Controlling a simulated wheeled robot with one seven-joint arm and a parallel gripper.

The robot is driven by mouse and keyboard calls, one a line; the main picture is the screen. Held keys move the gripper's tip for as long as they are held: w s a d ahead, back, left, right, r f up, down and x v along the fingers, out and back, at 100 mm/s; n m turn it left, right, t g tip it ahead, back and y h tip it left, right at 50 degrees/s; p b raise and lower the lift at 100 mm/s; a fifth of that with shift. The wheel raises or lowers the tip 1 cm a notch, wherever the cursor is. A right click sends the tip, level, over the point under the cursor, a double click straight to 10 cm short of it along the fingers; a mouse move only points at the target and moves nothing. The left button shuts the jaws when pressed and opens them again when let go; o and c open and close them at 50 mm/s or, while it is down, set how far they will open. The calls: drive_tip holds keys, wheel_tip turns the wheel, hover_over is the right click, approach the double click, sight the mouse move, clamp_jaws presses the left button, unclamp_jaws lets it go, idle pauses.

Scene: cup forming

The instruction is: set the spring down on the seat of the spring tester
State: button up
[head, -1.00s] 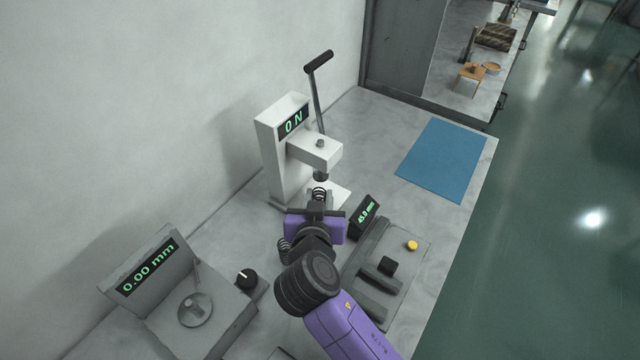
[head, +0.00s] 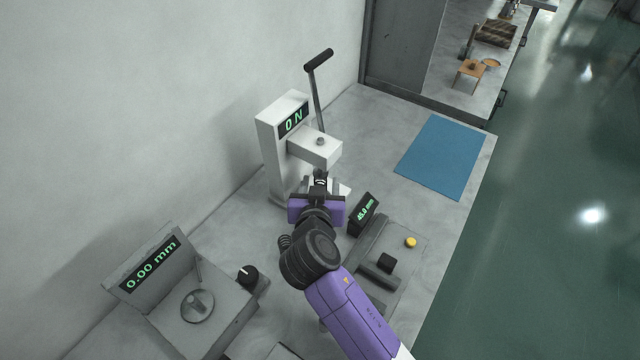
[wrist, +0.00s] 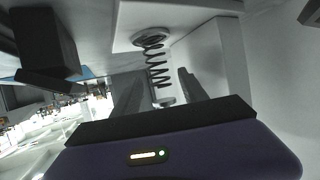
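The white spring tester (head: 278,150) stands against the wall and its display reads 0 N. My gripper (head: 320,190) is at the front of the tester, under its head. The dark coil spring (wrist: 156,62) is between my two fingers (wrist: 163,80) in the wrist view, which looks upside down. I take the fingers to be shut on it, though contact is hard to make out. The spring's far end is at the round seat (wrist: 137,43) on the tester's pale base, leaning slightly in the picture. In the head view my gripper hides most of the spring and seat.
A small display block (head: 363,212) and a grey fixture with a yellow button (head: 411,242) stand close to the right of my gripper. Another spring (head: 285,240) shows at left, partly hidden. A gauge reading 0.00 mm (head: 150,264) is front left. The blue mat (head: 443,158) is clear.

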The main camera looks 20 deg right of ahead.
drive_tip(key=shift+r, duration=0.25)
drive_tip(key=b+v, duration=0.1)
drive_tip(key=v, duration=1.1)
drive_tip(key=shift+f, duration=0.2)
